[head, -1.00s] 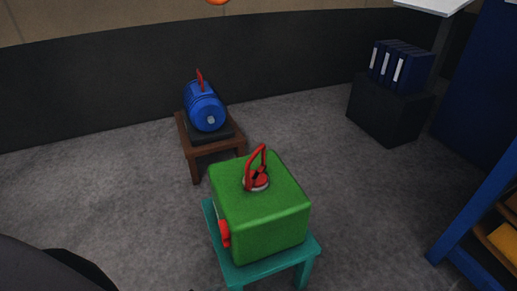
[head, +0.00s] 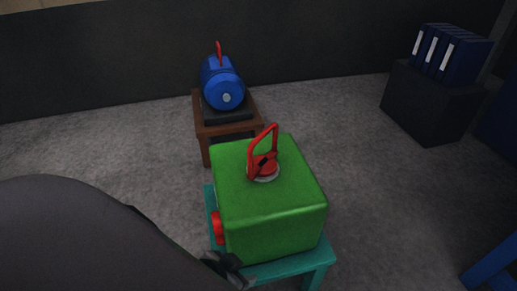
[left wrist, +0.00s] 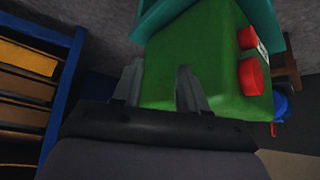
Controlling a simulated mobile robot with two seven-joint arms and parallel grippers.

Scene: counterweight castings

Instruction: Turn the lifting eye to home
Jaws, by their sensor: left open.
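The green casting (head: 268,215) rests on a teal stand (head: 290,266). A red lifting eye (head: 263,152) stands up from a round pale base on its top, its loop leaning to the right. My left gripper (head: 226,266) is low at the casting's near left side, partly hidden by my dark arm. In the left wrist view the left gripper (left wrist: 158,85) is open, its two fingers apart with the green casting (left wrist: 203,50) beyond them. That view is turned over and does not show the eye. My right gripper is not in view.
Red round parts (head: 218,227) sit on the casting's left side. A blue motor (head: 222,85) with a red eye stands on a brown table (head: 229,129) behind. A black box (head: 430,103) holds blue binders (head: 452,55). A blue shelf (left wrist: 62,85) shows in the wrist view.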

